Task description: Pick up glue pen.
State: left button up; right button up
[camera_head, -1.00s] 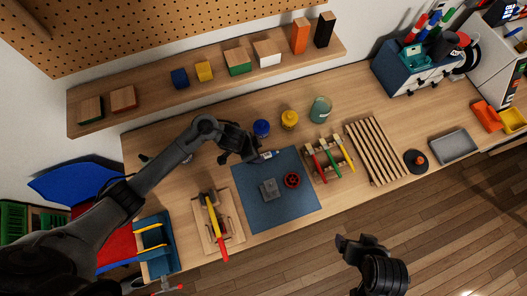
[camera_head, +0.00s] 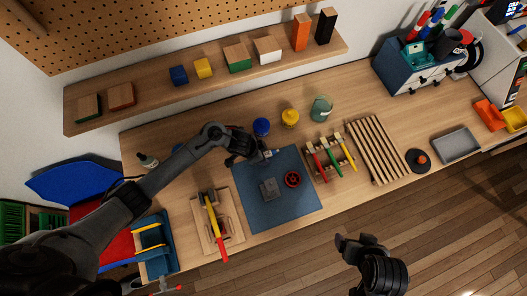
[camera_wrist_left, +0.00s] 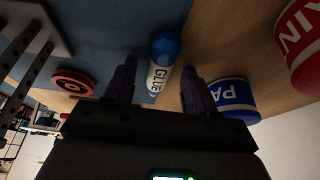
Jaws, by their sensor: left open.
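The glue pen (camera_wrist_left: 161,62) is a white tube with a blue end and the word GLUE on it. In the left wrist view it lies between the two fingers of my left gripper (camera_wrist_left: 158,88), which is open around it, with a gap on each side. In the head view the glue pen (camera_head: 271,154) lies at the top edge of the blue mat (camera_head: 300,203), partly hidden by my left gripper (camera_head: 258,154). My right gripper (camera_head: 358,240) hangs over the floor in front of the table, away from the pen; its finger opening is unclear.
A blue paint jar (camera_head: 261,126) stands close behind my left gripper, with a yellow jar (camera_head: 290,117) and a green glass jar (camera_head: 321,108) to its right. A grey block (camera_head: 270,188) and a red ring (camera_head: 292,179) lie on the mat. A wooden tool rack (camera_head: 330,158) stands to its right.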

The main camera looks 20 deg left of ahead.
pick_arm(q)
grip_shut()
dwell(0.4)
